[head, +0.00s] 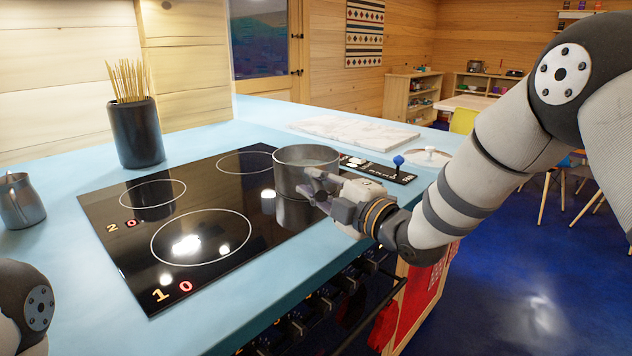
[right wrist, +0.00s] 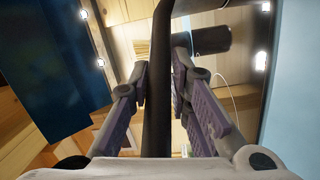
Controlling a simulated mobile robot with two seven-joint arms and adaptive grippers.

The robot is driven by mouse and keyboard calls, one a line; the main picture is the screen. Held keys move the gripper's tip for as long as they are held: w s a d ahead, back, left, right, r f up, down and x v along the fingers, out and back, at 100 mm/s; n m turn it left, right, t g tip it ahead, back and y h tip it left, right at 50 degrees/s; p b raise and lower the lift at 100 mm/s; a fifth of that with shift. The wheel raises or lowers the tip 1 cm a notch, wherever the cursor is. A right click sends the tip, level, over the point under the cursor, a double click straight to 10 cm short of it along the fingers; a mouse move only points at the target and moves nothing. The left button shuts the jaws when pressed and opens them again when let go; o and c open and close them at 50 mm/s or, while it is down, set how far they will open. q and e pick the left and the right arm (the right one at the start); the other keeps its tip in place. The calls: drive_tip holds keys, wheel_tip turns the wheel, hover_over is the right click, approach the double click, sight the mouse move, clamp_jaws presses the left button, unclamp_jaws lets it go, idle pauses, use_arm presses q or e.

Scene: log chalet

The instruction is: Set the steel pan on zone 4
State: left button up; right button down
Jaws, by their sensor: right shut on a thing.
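The steel pan (head: 305,170) is at the right part of the black glass cooktop (head: 130,255), upright, with its reflection below it. I cannot tell whether its base touches the glass. My right gripper (head: 322,190) is shut on the pan's handle; in the right wrist view, the dark handle (right wrist: 157,90) runs between the fingers. Rings 1 (head: 200,237) and 2 (head: 153,200) are bare at the left, and another bare ring (head: 247,162) is at the back. Zone 4's marking is not visible; the pan and gripper cover that area. My left gripper is out of view.
A dark pot of skewers (head: 137,132) stands behind the cooktop. A steel pitcher (head: 21,200) is at the left. A control strip with a blue-knobbed lever (head: 398,161), a white round item (head: 429,156) and a marble slab (head: 352,130) are to the right. Knobs line the front.

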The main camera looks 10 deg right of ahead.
drive_tip(key=c, duration=1.4)
unclamp_jaws()
drive_tip(key=shift+r, duration=0.5)
drive_tip(key=shift+s+f, duration=0.15)
drive_tip(key=shift+f, duration=0.5)
drive_tip(key=v, duration=1.2)
drive_tip(key=shift+r, duration=0.35)
